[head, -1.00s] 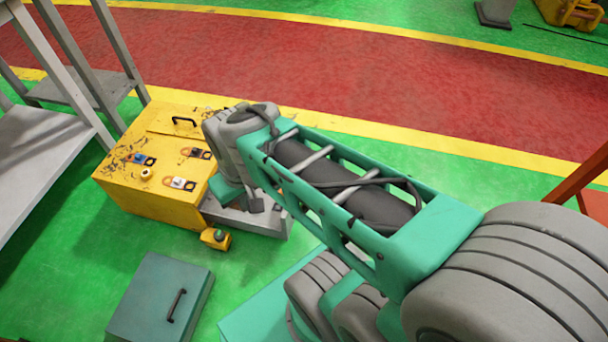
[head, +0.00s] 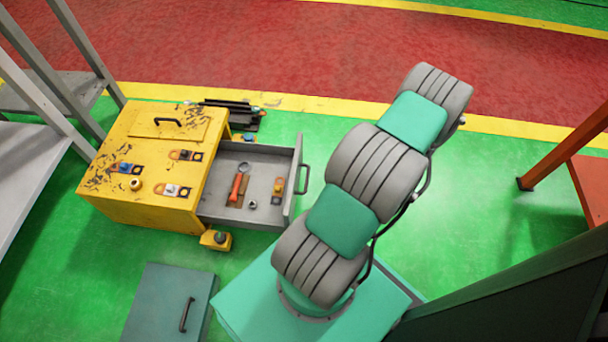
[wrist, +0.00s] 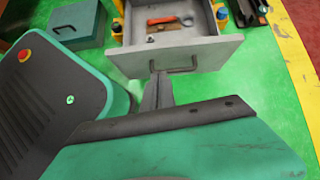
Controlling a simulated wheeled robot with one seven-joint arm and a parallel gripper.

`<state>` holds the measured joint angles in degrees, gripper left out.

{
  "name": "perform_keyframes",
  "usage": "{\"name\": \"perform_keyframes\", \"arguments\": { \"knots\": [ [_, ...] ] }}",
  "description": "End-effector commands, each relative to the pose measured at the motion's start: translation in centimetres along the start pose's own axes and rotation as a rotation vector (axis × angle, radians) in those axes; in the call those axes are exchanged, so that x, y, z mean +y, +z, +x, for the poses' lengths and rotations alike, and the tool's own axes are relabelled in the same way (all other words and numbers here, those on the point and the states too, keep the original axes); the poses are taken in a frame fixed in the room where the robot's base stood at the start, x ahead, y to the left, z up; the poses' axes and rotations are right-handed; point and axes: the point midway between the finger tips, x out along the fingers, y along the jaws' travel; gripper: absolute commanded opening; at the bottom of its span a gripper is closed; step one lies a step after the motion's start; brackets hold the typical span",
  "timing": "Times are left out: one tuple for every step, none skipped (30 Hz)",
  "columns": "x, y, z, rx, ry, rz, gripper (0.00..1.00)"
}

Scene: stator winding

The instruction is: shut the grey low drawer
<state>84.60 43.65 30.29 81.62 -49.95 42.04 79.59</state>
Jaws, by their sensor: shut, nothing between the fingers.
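The grey low drawer (head: 262,165) stands pulled out from the right side of the yellow cabinet (head: 150,208). Its front panel and bar handle (head: 305,178) face right, toward my arm. In the wrist view the drawer front (wrist: 205,53) and its handle (wrist: 180,69) are at the top middle. My gripper (wrist: 159,76) shows there as narrow grey fingers, shut and empty, pointing at the drawer front near the handle's left end. I cannot tell whether they touch. In the head view my gripper is hidden.
The drawer holds an orange-handled tool (head: 237,187) and small parts. A dark teal box (head: 165,300) lies in front. Dark bars (head: 240,110) lie behind the drawer.

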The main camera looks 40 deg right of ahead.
Motion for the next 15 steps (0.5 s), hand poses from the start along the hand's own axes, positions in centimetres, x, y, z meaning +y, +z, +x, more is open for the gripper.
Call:
{"name": "perform_keyframes", "arguments": {
  "knots": [
    [0.4,-1.2,-0.1,-0.026,-0.026,0.059,0.0],
    [0.5,-1.7,-0.1,-0.035,-0.037,0.08,0.0],
    [0.6,-2.0,0.0,-0.044,-0.045,0.099,0.0],
    [0.7,-2.1,0.2,-0.047,-0.049,0.107,0.0],
    [0.7,-2.2,0.4,-0.048,-0.05,0.109,0.0],
    [0.7,-2.2,0.9,-0.048,-0.049,0.109,0.0],
    [0.7,-2.2,1.3,-0.048,-0.047,0.108,0.0],
    [0.6,-2.2,1.8,-0.048,-0.046,0.108,0.0],
    [0.6,-2.2,2.6,-0.047,-0.047,0.108,0.0],
    [0.6,-2.2,3.2,-0.046,-0.046,0.108,0.0],
    [0.5,-2.2,3.9,-0.046,-0.045,0.107,0.0],
    [0.5,-2.2,4.8,-0.046,-0.046,0.107,0.0],
    [0.5,-2.2,5.5,-0.046,-0.045,0.106,0.0],
    [0.4,-2.1,6.2,-0.046,-0.045,0.106,0.0],
    [0.4,-2.1,7.0,-0.046,-0.045,0.105,0.0]
  ]
}}
